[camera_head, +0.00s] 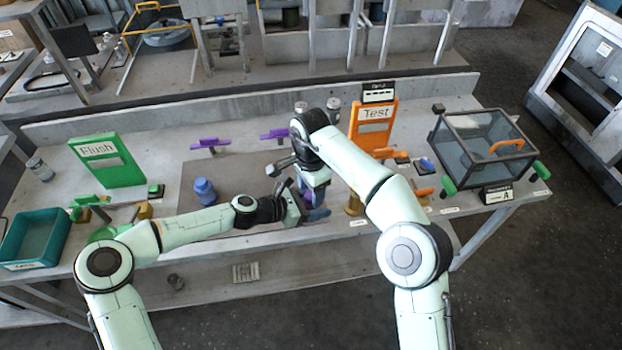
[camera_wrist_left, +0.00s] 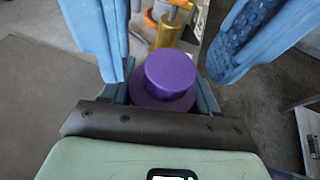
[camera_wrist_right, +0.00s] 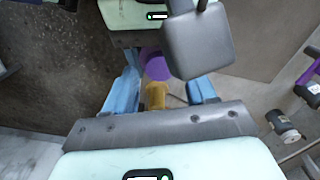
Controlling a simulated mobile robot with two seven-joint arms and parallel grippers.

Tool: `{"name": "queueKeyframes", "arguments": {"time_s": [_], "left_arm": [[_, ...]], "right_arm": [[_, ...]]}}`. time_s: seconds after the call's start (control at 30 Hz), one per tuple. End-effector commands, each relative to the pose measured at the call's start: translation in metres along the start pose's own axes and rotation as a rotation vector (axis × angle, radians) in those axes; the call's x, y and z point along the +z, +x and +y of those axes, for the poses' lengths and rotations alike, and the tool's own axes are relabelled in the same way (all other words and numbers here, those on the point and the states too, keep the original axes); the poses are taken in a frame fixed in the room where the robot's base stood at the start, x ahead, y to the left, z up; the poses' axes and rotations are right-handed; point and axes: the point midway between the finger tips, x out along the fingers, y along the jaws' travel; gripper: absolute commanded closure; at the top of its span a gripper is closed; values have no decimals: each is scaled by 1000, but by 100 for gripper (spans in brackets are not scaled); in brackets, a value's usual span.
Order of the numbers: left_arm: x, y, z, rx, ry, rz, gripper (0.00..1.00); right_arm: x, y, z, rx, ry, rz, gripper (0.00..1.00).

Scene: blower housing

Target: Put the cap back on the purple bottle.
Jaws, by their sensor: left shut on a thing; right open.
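A purple stepped round piece (camera_wrist_left: 170,72), a narrower top above a wider shoulder, sits between the fingers of my left gripper (camera_wrist_left: 163,98), which is shut on it. It looks like the purple bottle; I cannot tell whether the top is its cap or its neck. My left gripper (camera_head: 308,208) reaches in sideways at the bench's middle. My right gripper (camera_head: 315,186) is just above it, open. No separate loose cap is visible.
A blue bottle (camera_head: 204,191) stands left on the grey mat (camera_head: 245,172). A green Flush panel (camera_head: 106,163), teal bin (camera_head: 35,238), orange Test panel (camera_head: 373,125) and clear box (camera_head: 484,146) surround the area. Purple fixtures (camera_head: 209,143) lie behind. Both arms crowd the middle.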

Motion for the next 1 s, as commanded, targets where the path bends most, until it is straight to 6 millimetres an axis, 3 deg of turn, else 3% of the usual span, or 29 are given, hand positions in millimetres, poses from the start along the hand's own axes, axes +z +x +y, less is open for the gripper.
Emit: {"name": "queueKeyframes", "arguments": {"time_s": [0.43, 0.6, 0.77, 1.0], "left_arm": [[1, 0, 0, 0, 1, -1, 100], [1, 0, 0, 0, 1, -1, 100], [1, 0, 0, -1, 1, -1, 100], [1, 0, 0, -1, 0, -1, 100]], "right_arm": [[0, 11, 0, 0, 1, 0, 44], [0, 10, 0, 0, 0, 0, 100], [0, 10, 0, -1, 28, -1, 100], [0, 11, 0, -1, 370, -1, 100]]}}
